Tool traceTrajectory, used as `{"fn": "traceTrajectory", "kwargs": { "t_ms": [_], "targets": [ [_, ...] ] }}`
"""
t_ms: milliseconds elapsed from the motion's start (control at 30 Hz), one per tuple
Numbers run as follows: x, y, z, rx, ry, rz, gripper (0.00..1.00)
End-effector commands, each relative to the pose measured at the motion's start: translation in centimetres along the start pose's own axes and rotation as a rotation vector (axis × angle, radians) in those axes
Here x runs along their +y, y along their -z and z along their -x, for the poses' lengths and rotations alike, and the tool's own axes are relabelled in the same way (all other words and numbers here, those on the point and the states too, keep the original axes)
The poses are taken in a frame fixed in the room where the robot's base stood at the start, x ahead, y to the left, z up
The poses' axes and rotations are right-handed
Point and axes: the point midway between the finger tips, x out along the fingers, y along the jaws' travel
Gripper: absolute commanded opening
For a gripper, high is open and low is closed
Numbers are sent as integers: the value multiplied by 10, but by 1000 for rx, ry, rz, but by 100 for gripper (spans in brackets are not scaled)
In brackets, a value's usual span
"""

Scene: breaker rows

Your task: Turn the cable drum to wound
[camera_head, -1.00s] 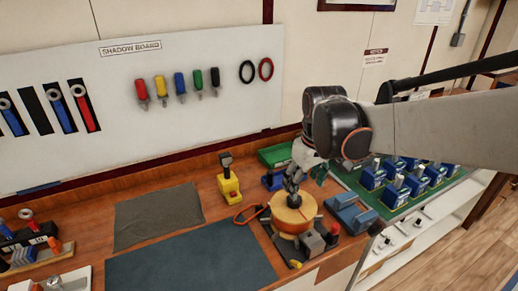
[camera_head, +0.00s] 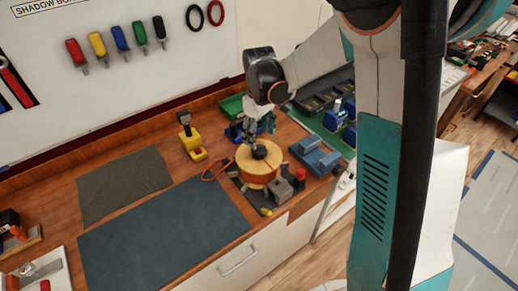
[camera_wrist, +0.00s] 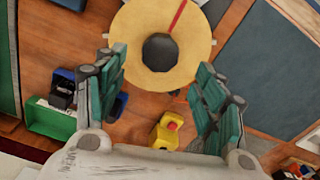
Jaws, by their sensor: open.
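The cable drum (camera_head: 258,163) is a round wooden-yellow drum with an orange-red side and a dark hub on top. It stands on a dark base plate near the bench's front right. In the wrist view the drum's top (camera_wrist: 135,42) shows a black hub and one red radial line. My gripper (camera_head: 252,140) is just behind and above the drum in the head view. In the wrist view my gripper (camera_wrist: 160,75) is open, its teal fingers spread to either side of the drum's near part, with nothing between them. Whether a finger touches the drum cannot be told.
A grey block (camera_head: 280,190) and a red knob (camera_head: 300,178) stand beside the drum. A yellow device (camera_head: 190,143) and red-orange loop (camera_head: 215,170) are left. The dark mat (camera_head: 165,235) is clear.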

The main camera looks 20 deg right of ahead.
Motion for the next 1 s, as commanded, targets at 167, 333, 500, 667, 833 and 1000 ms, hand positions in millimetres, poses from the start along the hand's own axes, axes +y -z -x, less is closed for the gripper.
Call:
{"fn": "traceTrajectory", "kwargs": {
  "t_ms": [167, 333, 500, 667, 833, 1000],
  "targets": [
    [0, 0, -36, 0, 0, 0, 64],
    [0, 0, -58, 0, 0, 0, 64],
    [0, 0, -68, 0, 0, 0, 64],
    [0, 0, -70, 0, 0, 0, 64],
    [0, 0, -70, 0, 0, 0, 59],
    [0, 0, -70, 0, 0, 0, 21]
  ]
}}
